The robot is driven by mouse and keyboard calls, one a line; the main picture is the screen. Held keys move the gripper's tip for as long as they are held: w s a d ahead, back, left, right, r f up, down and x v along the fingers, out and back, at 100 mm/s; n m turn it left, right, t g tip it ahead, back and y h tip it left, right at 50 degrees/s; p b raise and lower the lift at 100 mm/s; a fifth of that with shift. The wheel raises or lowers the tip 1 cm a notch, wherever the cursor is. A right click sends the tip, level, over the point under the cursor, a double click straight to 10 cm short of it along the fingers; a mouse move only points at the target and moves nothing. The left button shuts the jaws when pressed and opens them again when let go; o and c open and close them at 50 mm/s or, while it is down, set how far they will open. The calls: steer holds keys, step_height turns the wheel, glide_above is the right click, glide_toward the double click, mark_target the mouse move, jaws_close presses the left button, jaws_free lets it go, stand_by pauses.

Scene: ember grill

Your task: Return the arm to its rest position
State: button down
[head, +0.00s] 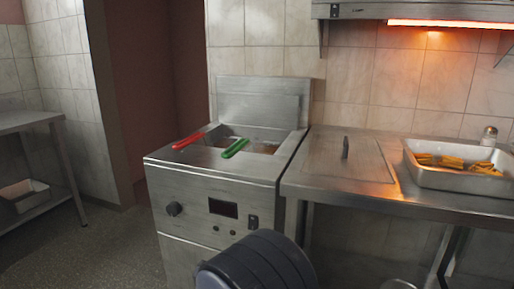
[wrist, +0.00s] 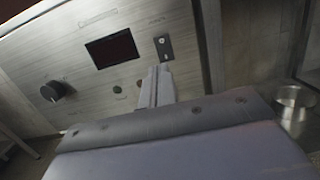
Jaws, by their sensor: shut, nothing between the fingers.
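My gripper (wrist: 156,85) shows in the wrist view with its two fingers together, shut and empty. It points toward the steel front panel of the fryer (wrist: 80,65), just below the dark display and beside the small switch. I cannot tell how far the fingertips are from the panel. In the head view, a dark rounded part of my arm (head: 255,265) is low in the middle, in front of the fryer (head: 205,240). The fingers cannot be seen there.
The fryer holds a red-handled basket (head: 188,141) and a green-handled basket (head: 235,148). A steel counter (head: 320,180) on the right bears a tray (head: 455,182) of fries and a shaker (head: 489,136). A metal container (wrist: 292,108) stands low at right. Open floor (head: 100,245) lies left.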

steer(key=shift+v, duration=0.85)
